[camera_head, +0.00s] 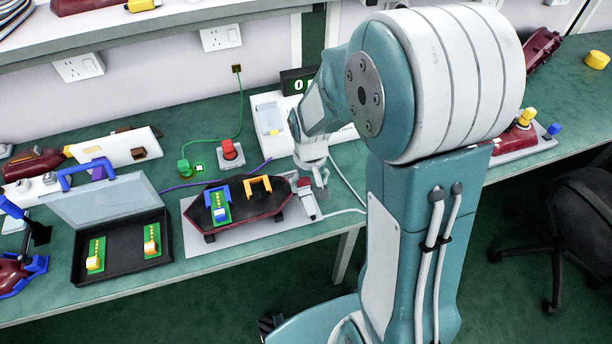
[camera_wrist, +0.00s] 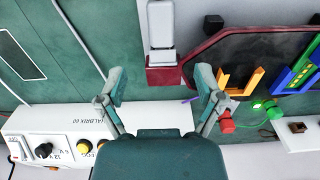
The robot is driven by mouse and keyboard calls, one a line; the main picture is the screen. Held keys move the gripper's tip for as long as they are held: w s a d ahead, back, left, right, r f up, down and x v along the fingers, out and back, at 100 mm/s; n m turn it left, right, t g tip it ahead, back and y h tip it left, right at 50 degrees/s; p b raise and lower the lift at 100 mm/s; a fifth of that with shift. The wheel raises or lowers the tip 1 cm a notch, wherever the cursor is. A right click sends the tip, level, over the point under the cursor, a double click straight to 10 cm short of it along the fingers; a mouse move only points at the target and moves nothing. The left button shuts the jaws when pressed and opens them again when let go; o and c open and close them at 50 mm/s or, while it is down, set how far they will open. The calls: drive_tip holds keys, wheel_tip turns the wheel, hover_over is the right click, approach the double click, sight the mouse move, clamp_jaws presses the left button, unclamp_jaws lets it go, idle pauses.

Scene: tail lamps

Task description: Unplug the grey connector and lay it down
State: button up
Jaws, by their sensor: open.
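The grey connector (camera_wrist: 161,25) is at the top middle of the wrist view, with its end at a dark red socket (camera_wrist: 163,70). It looks plugged in. In the head view the connector (camera_head: 309,203) lies at the right end of the dark red tail lamp (camera_head: 270,207). My gripper (camera_wrist: 160,90) is open and empty, its fingers spread to either side of the socket's line in the picture. The connector is beyond the fingertips, and I see no contact. In the head view my gripper (camera_head: 321,179) hangs close beside the connector; its fingers are small there.
A white power unit (camera_wrist: 50,135) stands behind. Orange (camera_head: 258,186) and blue (camera_head: 218,203) brackets stand on the lamp. A red button (camera_head: 231,152) is behind it, and an open black case (camera_head: 122,252) is at left. White cables cross the bench near the connector.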

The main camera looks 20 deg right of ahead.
sight(308, 202)
drive_tip(key=f, duration=0.7)
drive_tip(key=shift+a+f, duration=0.35)
drive_tip(key=shift+d+f, duration=0.1)
drive_tip(key=shift+f, duration=0.15)
drive_tip(key=shift+d, duration=0.2)
drive_tip(key=c, duration=0.3)
drive_tip(key=shift+s+a, duration=0.1)
drive_tip(key=shift+a, duration=0.05)
clamp_jaws()
